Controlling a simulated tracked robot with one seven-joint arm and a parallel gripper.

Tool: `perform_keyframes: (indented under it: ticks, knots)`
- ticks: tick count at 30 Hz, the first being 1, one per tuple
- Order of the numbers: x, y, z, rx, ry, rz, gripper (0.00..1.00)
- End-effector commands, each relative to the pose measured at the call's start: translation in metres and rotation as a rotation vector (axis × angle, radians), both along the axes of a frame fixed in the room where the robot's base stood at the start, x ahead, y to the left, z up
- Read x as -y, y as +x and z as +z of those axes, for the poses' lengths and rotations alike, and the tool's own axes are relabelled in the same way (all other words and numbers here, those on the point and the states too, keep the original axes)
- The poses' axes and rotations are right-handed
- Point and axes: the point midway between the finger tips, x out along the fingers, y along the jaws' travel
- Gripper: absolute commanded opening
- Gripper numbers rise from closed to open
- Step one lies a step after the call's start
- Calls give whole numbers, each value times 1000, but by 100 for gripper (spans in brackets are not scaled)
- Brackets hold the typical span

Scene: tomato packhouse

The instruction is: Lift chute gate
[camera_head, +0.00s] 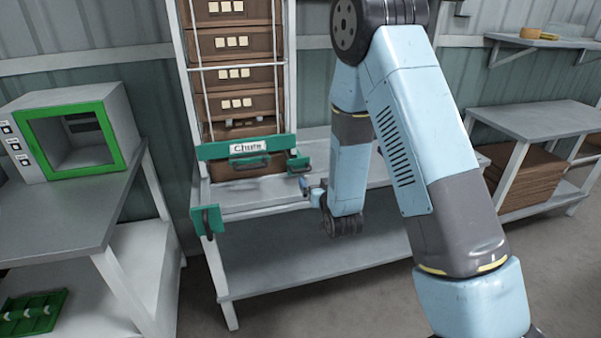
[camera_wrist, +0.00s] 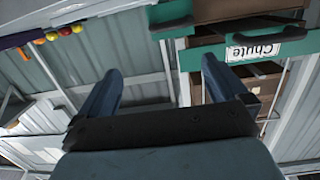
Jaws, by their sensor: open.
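The chute gate (camera_head: 215,152) is a green bar labelled "Chute" across the foot of a rack of stacked brown crates in the head view. A dark green handle (camera_head: 254,162) sits under its label. The gate also shows upside down in the wrist view (camera_wrist: 205,58), at upper right, with the white label beside my right-hand finger. My gripper (camera_head: 312,187) is right of and a little below the gate in the head view. In the wrist view its two blue fingers (camera_wrist: 160,82) stand wide apart with nothing between them. I see no contact with the gate.
The brown crates (camera_head: 238,75) are stacked behind white rails. A green bracket (camera_head: 207,220) hangs at the bench's front left corner. The grey bench top (camera_head: 240,198) before the gate is clear. A green-framed box (camera_head: 75,135) stands on the left table.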

Motion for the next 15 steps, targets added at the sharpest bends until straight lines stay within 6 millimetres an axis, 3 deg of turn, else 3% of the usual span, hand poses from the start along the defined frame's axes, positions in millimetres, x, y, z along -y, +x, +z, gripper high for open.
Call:
perform_keyframes:
  ticks: [1, 6, 11, 15]
  knots:
    - [-4, -4, -12, 14, -1, 8, 100]
    - [-12, -13, -29, 78, 5, 25, 100]
    - [-15, -17, -36, 105, 8, 33, 100]
    - [-17, -9, -36, 112, 9, 33, 100]
